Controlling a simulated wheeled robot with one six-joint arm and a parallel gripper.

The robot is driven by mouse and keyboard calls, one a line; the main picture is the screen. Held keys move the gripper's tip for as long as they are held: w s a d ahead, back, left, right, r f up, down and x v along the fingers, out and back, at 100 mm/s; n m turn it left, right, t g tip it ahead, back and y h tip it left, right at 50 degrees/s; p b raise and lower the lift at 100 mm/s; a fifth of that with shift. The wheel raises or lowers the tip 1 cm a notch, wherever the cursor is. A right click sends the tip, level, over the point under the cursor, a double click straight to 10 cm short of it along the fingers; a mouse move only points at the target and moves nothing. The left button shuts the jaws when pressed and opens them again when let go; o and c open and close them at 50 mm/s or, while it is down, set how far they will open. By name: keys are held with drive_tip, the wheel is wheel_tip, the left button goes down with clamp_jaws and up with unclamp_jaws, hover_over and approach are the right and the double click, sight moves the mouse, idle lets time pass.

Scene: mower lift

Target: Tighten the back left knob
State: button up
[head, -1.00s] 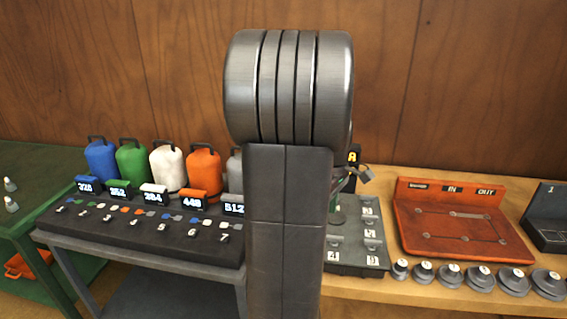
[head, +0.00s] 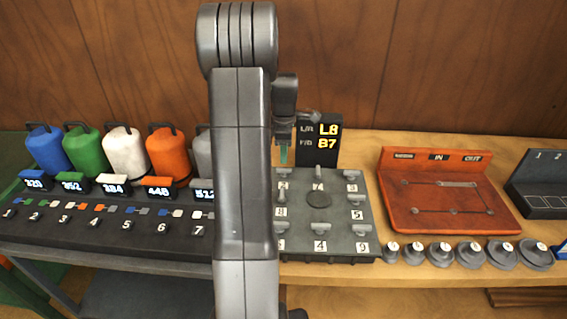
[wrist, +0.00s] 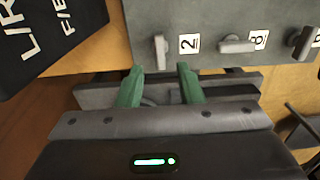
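The grey plate (head: 345,243) carries several grey T-shaped knobs with white number labels. The back left knob, labelled 2 (head: 283,172), is partly hidden by my arm in the head view. In the wrist view this knob (wrist: 160,50) stands just beyond the gap between my fingertips, its handle pointing toward them. My gripper (wrist: 160,69) has two green fingers, apart, with nothing between them. In the head view my gripper (head: 283,157) is behind the plate's back left corner, close to the knob. The black display (head: 321,140) reads L/R L8 and F/B B7.
Knob 8 (wrist: 237,44) and another knob (wrist: 302,42) line up beside knob 2. The display (wrist: 45,35) is close on the wrist view's left. Right of the plate are an orange board (head: 440,222) and several grey weights (head: 470,254); coloured canisters (head: 125,152) stand left.

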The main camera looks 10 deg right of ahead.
sight(284, 170)
drive_tip(key=shift+f+p, duration=0.35)
drive_tip(key=shift+f, duration=2.45)
clamp_jaws()
